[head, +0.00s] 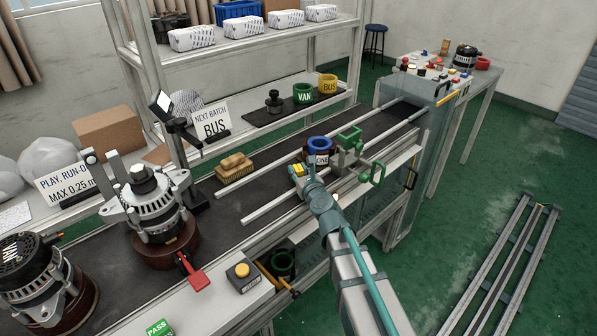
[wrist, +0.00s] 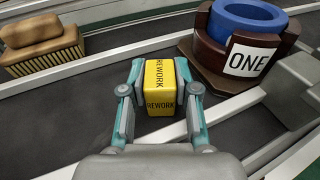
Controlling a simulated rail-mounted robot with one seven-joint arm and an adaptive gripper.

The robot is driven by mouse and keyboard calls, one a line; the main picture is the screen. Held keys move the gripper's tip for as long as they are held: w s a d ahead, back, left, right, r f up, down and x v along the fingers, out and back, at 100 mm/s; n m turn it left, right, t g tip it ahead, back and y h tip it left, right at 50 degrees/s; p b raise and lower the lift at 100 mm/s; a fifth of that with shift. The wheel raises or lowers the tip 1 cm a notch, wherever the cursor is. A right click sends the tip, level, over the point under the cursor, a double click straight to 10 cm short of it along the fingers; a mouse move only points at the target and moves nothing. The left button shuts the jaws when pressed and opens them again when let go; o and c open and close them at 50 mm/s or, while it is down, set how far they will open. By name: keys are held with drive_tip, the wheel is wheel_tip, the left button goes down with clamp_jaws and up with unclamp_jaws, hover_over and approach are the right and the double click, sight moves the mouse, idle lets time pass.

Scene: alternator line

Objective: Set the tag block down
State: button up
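The tag block (wrist: 160,87) is a small yellow block with black REWORK lettering on its top and near face. In the head view the tag block (head: 297,170) shows at the end of my arm, over the dark belt between the pale rails. My gripper (wrist: 160,80) has its teal fingers against the left and right sides of the block. It also shows in the head view (head: 302,176). Whether the block's underside touches the belt I cannot tell.
A blue ring in a brown holder marked ONE (wrist: 252,62) stands just right of the block. A wooden brush (wrist: 42,45) lies to the left beyond a rail. A green-handled clamp (head: 348,155) stands beside the holder.

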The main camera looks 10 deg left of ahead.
sight(300, 172)
drive_tip(key=o, duration=0.3)
drive_tip(key=shift+r, duration=0.15)
drive_tip(key=shift+o, duration=0.6)
drive_tip(key=shift+v, duration=3.75)
